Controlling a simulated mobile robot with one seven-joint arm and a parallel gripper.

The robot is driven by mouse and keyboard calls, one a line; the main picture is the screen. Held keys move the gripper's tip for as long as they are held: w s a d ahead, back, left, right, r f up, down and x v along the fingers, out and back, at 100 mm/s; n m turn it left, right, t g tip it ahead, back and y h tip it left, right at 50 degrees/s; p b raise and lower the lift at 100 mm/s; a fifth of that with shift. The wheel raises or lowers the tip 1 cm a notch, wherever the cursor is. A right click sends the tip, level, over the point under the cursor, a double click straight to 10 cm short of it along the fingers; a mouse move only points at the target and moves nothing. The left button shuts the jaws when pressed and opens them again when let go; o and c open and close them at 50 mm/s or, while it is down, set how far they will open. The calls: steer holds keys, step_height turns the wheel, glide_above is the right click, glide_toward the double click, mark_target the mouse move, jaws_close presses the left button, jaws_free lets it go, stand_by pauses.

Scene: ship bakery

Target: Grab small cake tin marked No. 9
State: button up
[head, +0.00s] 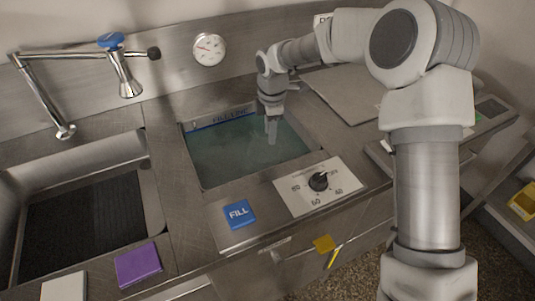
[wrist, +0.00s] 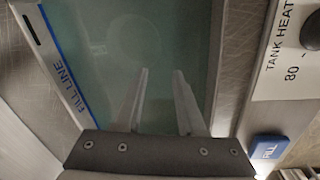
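My gripper (head: 271,130) points down over the right part of the water-filled tank (head: 194,158). In the wrist view my gripper (wrist: 160,76) has its two pale fingers apart, with only greenish, cloudy water showing between them. I cannot tell whether the fingertips touch the water. No cake tin and no No. 9 marking can be made out in either view. A faint round outline (wrist: 137,40) shows in the murky water beyond the fingertips in the wrist view; I cannot tell what it is.
The tank has a steel rim and a blue fill line (head: 222,120). A heat dial (head: 318,181) and blue FILL button (head: 239,214) are in front. A sink (head: 150,200) with a tap (head: 125,75) is left, with a purple block (head: 138,265). A grey board (head: 345,88) lies right.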

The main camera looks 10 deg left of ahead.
glide_above(268, 164)
steer(key=f, duration=1)
steer(key=shift+s+d+f+b, duration=0.15)
steer(key=shift+s+d+b, duration=0.1)
steer(key=shift+s+b, duration=0.15)
steer(key=shift+w+a+f, duration=0.1)
steer(key=shift+w+f, duration=0.05)
steer(key=shift+f, duration=0.85)
steer(key=shift+w+a+f, duration=0.1)
steer(key=shift+w+f, duration=0.1)
steer(key=shift+f, duration=0.85)
steer(key=shift+w+a+f, duration=0.1)
steer(key=shift+w+f, duration=0.05)
steer(key=shift+f, duration=0.85)
jaws_close()
